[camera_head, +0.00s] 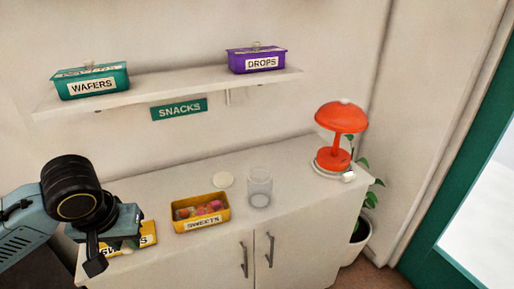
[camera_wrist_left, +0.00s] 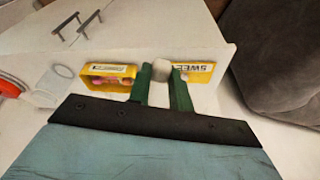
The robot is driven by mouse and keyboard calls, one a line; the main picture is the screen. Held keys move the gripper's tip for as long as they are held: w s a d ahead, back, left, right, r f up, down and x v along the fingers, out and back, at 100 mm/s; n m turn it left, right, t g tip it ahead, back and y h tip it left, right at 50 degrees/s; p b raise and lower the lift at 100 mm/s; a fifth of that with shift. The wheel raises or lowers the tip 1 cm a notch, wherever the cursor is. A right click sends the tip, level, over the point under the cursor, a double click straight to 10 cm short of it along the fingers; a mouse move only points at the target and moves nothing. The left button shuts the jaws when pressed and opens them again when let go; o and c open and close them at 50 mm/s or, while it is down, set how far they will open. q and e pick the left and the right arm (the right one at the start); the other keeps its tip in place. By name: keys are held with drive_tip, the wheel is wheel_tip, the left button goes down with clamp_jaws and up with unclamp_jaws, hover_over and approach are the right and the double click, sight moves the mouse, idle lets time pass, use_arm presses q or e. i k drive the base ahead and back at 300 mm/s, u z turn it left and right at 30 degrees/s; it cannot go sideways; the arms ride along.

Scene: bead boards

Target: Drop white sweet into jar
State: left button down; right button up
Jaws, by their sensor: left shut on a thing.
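My left gripper (camera_head: 112,256) is at the lower left of the head view, above the left end of the cabinet top. In the left wrist view its green fingers (camera_wrist_left: 162,84) are shut on the white sweet (camera_wrist_left: 160,67), a small pale piece at the fingertips. The clear glass jar (camera_head: 260,188) stands upright and open on the cabinet, well to the right of the gripper. It looks empty. My right gripper is not in view.
A yellow SWEETS box (camera_head: 201,224) with colourful sweets stands between gripper and jar. Another yellow box (camera_head: 149,233) is partly hidden by the gripper. A red lamp (camera_head: 341,118) stands right. A shelf (camera_head: 180,84) holds WAFERS and DROPS boxes.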

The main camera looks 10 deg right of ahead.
sight(266, 201)
drive_tip(key=z, duration=0.5)
drive_tip(key=i, duration=0.9)
drive_tip(key=z, duration=0.1)
